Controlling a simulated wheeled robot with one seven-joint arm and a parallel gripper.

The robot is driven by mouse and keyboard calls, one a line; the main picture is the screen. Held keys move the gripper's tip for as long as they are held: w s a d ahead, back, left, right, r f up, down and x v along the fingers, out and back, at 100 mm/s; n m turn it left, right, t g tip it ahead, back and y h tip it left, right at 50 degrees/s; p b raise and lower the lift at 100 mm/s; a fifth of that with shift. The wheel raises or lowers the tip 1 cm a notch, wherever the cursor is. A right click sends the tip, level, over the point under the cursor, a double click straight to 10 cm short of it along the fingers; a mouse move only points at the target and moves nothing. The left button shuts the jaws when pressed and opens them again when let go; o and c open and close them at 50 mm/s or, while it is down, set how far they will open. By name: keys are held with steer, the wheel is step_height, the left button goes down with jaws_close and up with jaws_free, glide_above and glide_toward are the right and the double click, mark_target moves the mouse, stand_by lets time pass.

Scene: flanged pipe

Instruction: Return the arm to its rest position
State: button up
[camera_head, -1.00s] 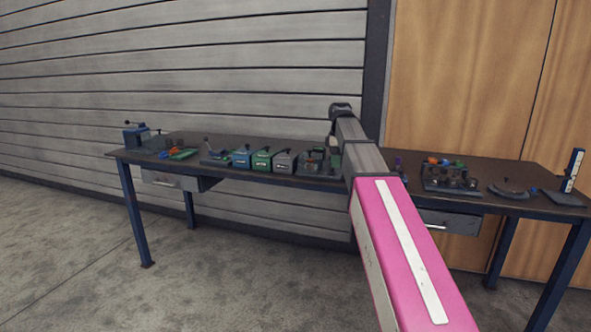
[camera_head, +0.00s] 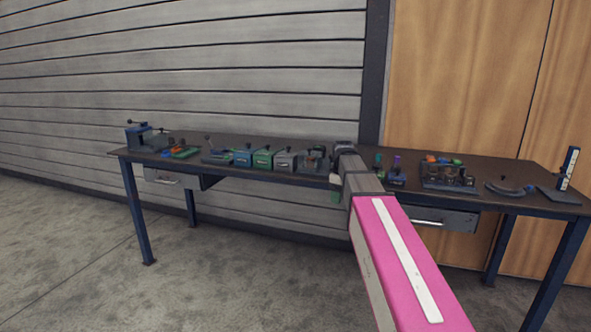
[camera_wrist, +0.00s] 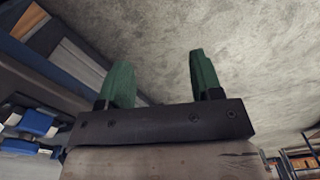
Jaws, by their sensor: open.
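My gripper shows in the wrist view (camera_wrist: 160,82) with its two green fingers wide apart and nothing between them. Bare concrete floor lies behind the fingers in that view. In the head view my pink and grey arm reaches forward to the workbench (camera_head: 225,140). A green part of my gripper (camera_head: 336,196) hangs below the arm's end, in front of the bench's front edge.
A vise (camera_head: 143,136) stands at the bench's left end. Several small boxes, such as a green one (camera_head: 263,158), line the middle. A dark fixture block (camera_head: 448,176) and a curved dark part (camera_head: 508,189) lie at the right. The floor (camera_head: 235,270) in front is clear.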

steer(key=s+d+f+m, duration=0.1)
steer(key=s+f+m, duration=0.4)
steer(key=s+f, duration=0.5)
steer(key=s+d+f+m, duration=0.1)
steer(key=s+f+m, duration=0.4)
steer(key=s+f, duration=0.5)
step_height(320, 180, down, 7)
steer(key=shift+s+r+m, duration=0.1)
steer(key=shift+s+m, duration=0.3)
